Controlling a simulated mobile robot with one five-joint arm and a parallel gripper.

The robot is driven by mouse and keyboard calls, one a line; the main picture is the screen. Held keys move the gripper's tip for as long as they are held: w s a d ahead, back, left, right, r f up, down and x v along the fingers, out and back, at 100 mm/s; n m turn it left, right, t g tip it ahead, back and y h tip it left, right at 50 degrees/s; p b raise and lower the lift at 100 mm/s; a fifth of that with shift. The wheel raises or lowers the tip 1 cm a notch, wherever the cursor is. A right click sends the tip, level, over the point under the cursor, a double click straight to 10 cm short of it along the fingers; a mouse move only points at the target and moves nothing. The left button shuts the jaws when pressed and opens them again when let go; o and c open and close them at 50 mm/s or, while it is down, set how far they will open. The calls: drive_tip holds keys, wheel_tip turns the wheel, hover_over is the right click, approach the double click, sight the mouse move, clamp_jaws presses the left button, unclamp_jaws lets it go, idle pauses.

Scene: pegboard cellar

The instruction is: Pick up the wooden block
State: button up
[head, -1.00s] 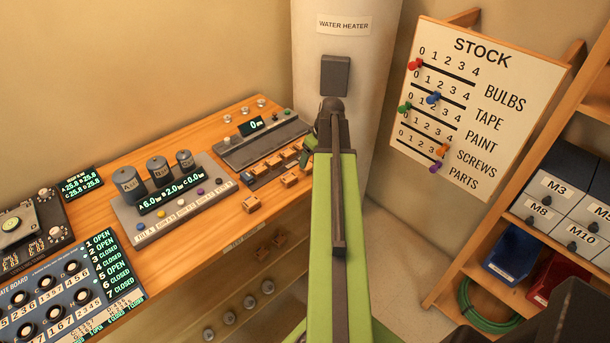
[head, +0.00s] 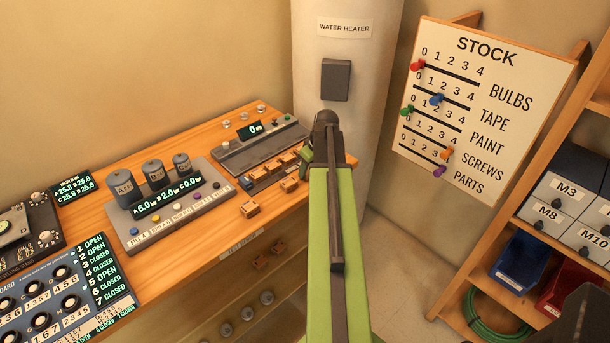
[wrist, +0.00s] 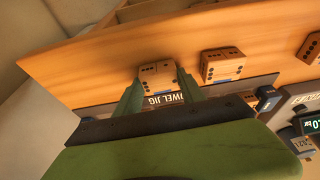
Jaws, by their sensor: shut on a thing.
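In the wrist view, a wooden block (wrist: 158,76) with dark dots on its faces sits between the two green fingers of my gripper (wrist: 158,90). The gripper is shut on it. In the head view, my gripper (head: 306,154) shows only in part beside my arm, at the right end of the bench, and the held block cannot be made out clearly there.
Another dotted block (wrist: 222,65) stands beside the held one. Several similar blocks, one of them alone (head: 250,209), lie on the wooden bench (head: 180,270). The water heater (head: 375,120) stands behind the arm. A stock board (head: 475,110) and shelving are at right.

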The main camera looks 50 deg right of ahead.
drive_tip(key=shift+c, duration=0.9)
drive_tip(key=shift+r, duration=0.1)
drive_tip(key=shift+r+p, duration=0.25)
drive_tip(key=shift+p, duration=0.1)
wheel_tip(320, 180, up, 4)
drive_tip(key=p, duration=0.3)
drive_tip(key=shift+f+p, duration=0.15)
drive_tip(key=shift+p, duration=0.2)
drive_tip(key=s+d+r+p, duration=0.6)
drive_tip(key=s+d, duration=0.2)
drive_tip(key=shift+s, duration=0.3)
drive_tip(key=shift+r, duration=0.1)
